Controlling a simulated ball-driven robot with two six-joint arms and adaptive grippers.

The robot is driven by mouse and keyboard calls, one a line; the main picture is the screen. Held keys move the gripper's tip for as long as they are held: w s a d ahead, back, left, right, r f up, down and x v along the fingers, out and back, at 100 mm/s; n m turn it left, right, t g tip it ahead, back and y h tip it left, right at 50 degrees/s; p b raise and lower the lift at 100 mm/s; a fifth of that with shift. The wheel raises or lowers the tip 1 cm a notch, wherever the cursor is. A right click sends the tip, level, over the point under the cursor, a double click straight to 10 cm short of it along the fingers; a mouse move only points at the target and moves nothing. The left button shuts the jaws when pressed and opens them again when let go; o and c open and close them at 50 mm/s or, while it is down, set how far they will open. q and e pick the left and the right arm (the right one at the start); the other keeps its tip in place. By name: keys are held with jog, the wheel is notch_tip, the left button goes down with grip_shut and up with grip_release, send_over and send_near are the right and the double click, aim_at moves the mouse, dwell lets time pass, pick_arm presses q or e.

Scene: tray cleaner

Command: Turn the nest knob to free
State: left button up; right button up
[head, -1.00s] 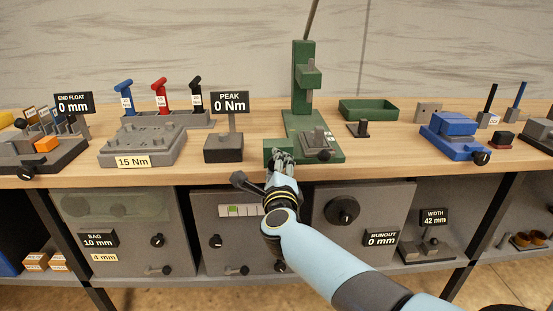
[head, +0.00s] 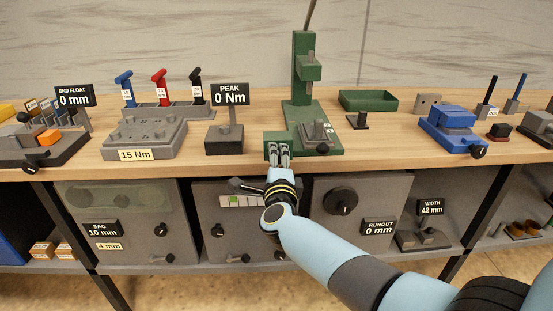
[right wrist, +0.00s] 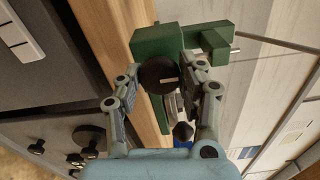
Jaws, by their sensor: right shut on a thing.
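A dark round knob (right wrist: 158,76) with a pale line across its face sits against the green press (right wrist: 158,42) in the right wrist view. I take it for the nest knob. The press (head: 303,75) stands mid-bench in the head view, with a grey nest block (head: 315,131) on its base. My right gripper (head: 278,150) is at the front of the press base and hides the knob there. In the right wrist view, the fingers of my right gripper (right wrist: 165,80) flank the knob and are shut on it. My left gripper is not in view.
A small dark knob (head: 323,148) sits in front of the nest block. The peak gauge (head: 224,137) stands left of the press, and a green tray (head: 368,101) stands behind right. Grey cabinets (head: 318,240) lie below the bench edge.

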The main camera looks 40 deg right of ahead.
jog(key=o, duration=1.2)
jog(key=shift+a, duration=0.1)
jog(key=v, duration=1.2)
jog(key=shift+f, duration=0.1)
